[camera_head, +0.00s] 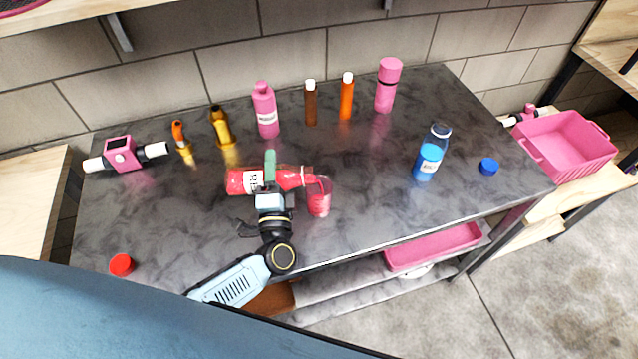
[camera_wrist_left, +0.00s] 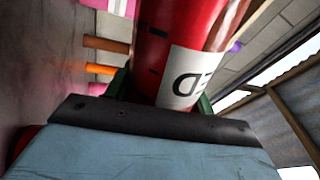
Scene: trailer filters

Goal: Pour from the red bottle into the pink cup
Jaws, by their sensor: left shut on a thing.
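The red bottle (camera_head: 243,181) lies tilted to about horizontal above the table, its neck pointing right. My left gripper (camera_head: 270,172) is shut around its body, over the white label. In the left wrist view the red bottle (camera_wrist_left: 185,50) fills the upper middle, with the label between the green fingers. The pink cup (camera_head: 319,198) stands on the table just right of the gripper, with the bottle's mouth at its rim. Red shows in the cup, but I cannot tell how much is liquid. My right gripper is not in view.
A red cap (camera_head: 121,264) lies at the table's front left. A pink bottle (camera_head: 266,110), brown bottle (camera_head: 310,104), orange bottle (camera_head: 346,98) and pink flask (camera_head: 387,86) stand behind. A blue bottle (camera_head: 431,153) and blue cap (camera_head: 489,166) are at right.

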